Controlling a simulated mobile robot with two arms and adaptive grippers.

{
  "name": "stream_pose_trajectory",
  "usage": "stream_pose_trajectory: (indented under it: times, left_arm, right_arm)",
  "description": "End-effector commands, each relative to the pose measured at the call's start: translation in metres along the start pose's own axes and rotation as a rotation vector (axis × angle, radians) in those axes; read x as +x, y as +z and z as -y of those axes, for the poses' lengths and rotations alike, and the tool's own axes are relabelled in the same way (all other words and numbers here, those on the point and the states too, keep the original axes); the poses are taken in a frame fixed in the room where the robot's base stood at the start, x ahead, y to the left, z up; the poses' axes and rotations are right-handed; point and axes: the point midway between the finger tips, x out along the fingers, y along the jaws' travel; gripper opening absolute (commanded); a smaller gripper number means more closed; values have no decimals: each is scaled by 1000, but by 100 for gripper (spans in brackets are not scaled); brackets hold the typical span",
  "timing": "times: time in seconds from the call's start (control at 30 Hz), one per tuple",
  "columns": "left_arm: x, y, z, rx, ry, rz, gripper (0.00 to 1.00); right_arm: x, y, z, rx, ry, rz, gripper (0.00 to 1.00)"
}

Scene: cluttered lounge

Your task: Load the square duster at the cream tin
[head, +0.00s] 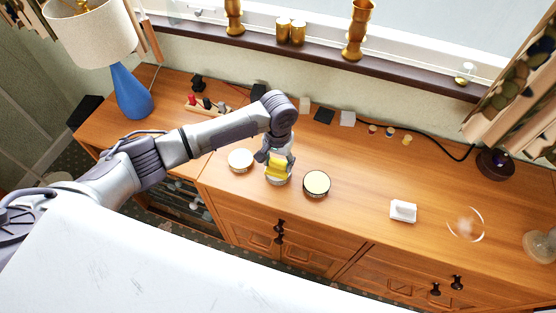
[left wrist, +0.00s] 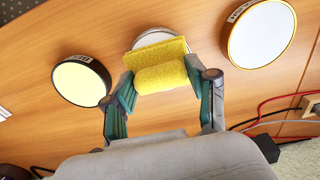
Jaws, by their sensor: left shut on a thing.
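My left gripper (head: 274,160) is shut on the yellow square duster (head: 281,168), which also shows between the fingers in the left wrist view (left wrist: 160,66). The duster is over the middle of three round tins. This middle tin (head: 278,181) is partly hidden by it; its pale top shows behind the duster in the left wrist view (left wrist: 152,37). I cannot tell whether they touch. A dark-sided tin with a pale yellow top (head: 316,183) stands to the right. A gold-rimmed tin with a whitish top (head: 241,160) stands to the left. My right gripper is not in view.
The wooden sideboard (head: 350,200) carries a blue lamp (head: 131,92) at the left and a white block (head: 403,211) right of the tins. Small dark and grey blocks and a black cable lie along the back. A clear glass item (head: 466,225) stands farther right.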

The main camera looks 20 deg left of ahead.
Motion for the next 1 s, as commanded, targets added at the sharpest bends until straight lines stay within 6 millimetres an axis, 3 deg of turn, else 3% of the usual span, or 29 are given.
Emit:
stream_pose_trajectory:
  times: [1.0]
  left_arm:
    - [1, 1, 0, 1, 1, 1, 30]
  right_arm:
    - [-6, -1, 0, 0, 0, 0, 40]
